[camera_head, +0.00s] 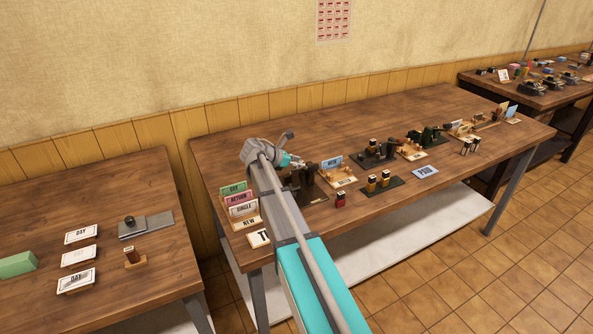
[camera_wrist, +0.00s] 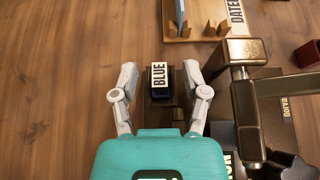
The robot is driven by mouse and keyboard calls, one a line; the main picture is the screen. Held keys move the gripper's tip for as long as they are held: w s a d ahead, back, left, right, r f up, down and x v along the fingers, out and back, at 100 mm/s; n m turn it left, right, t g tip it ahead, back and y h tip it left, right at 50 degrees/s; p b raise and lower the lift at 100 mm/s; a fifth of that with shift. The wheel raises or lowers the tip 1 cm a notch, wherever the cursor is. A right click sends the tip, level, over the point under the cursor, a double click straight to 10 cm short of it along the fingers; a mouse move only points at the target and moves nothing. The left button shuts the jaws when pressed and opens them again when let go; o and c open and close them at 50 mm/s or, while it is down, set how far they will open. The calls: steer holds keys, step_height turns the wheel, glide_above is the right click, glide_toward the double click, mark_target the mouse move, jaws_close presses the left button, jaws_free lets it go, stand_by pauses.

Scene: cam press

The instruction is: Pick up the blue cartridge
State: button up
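The blue cartridge (camera_wrist: 159,77) is a small dark block with a pale label reading BLUE. In the wrist view it sits in a dark brown holder, between the two fingers of my gripper (camera_wrist: 160,80). The fingers are spread, with a visible gap on each side of the cartridge. In the head view my gripper (camera_head: 297,163) is over the left part of the long table, and the arm and nearby parts hide the cartridge there.
A dark metal press (camera_wrist: 243,100) with a lever stands close to the right finger. A wooden rack (camera_wrist: 200,29) with a blue card lies just beyond the cartridge. Colored card signs (camera_head: 240,205) stand at the table's left end. Bare wood lies left of my gripper in the wrist view.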

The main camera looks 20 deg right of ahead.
jaws_close()
steer(key=shift+r, duration=0.2)
step_height(320, 180, up, 2)
steer(key=shift+p, duration=1.25)
steer(key=s+d+r+p, duration=0.6)
steer(key=d+r+p, duration=0.4)
steer(key=d, duration=0.2)
steer(key=shift+s+d+r, duration=0.2)
steer(key=shift+s+r, duration=0.1)
steer(key=shift+s, duration=0.05)
